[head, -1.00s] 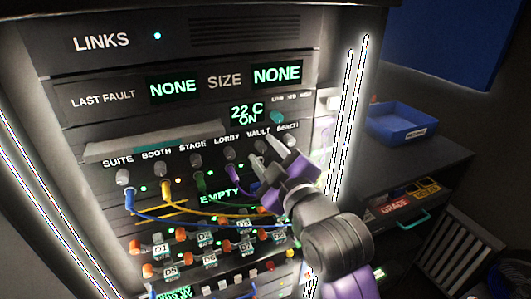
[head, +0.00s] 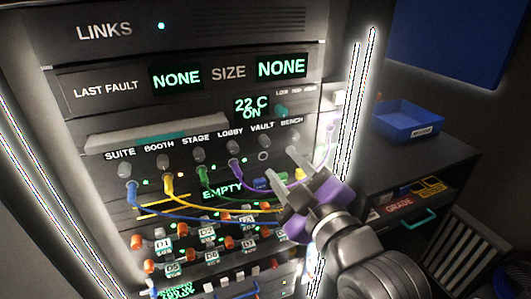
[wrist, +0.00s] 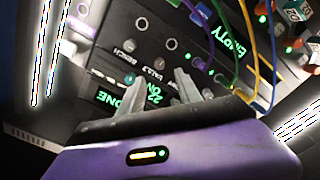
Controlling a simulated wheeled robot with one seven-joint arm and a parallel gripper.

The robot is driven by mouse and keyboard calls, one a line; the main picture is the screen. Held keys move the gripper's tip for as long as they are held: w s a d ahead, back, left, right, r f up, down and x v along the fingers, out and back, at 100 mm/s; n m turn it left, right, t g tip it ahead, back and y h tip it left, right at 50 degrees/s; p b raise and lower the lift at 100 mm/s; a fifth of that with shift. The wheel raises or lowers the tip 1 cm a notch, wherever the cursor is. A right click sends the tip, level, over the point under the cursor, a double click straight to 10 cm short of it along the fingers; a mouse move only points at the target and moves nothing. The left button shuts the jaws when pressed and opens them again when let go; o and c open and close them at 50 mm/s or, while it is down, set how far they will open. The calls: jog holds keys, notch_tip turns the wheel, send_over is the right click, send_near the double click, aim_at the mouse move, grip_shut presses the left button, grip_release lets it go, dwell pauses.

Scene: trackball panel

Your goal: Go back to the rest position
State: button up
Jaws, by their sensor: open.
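My gripper (head: 289,170) is open and empty, with grey fingers and purple housing. It is in front of the right part of the panel (head: 100,80), beside the VAULT and BENCH end of the labelled row. In the wrist view my gripper (wrist: 160,95) shows both fingers apart, with nothing between them. The arm behind it comes from the lower right and hides part of the panel's lower right.
Blue (head: 131,195), yellow (head: 168,186), green (head: 203,178) and purple (head: 236,167) cables run from the row of sockets, passing close behind my gripper. A blue tray (head: 405,120) sits on a dark cabinet (head: 450,160) at right.

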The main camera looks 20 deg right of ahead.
jog(key=s+f+m+g, duration=0.1)
jog(key=s+f+m, duration=0.2)
jog(key=s+f, duration=0.4)
jog(key=s+f+m+g, duration=0.1)
jog(key=s+f+m, duration=0.2)
jog(key=s+f, duration=0.4)
jog(key=s+f+m+g, duration=0.1)
jog(key=s+f+m, duration=0.2)
jog(key=s, duration=1.8)
notch_tip(320, 180, down, 4)
jog(key=shift+s+f, duration=0.25)
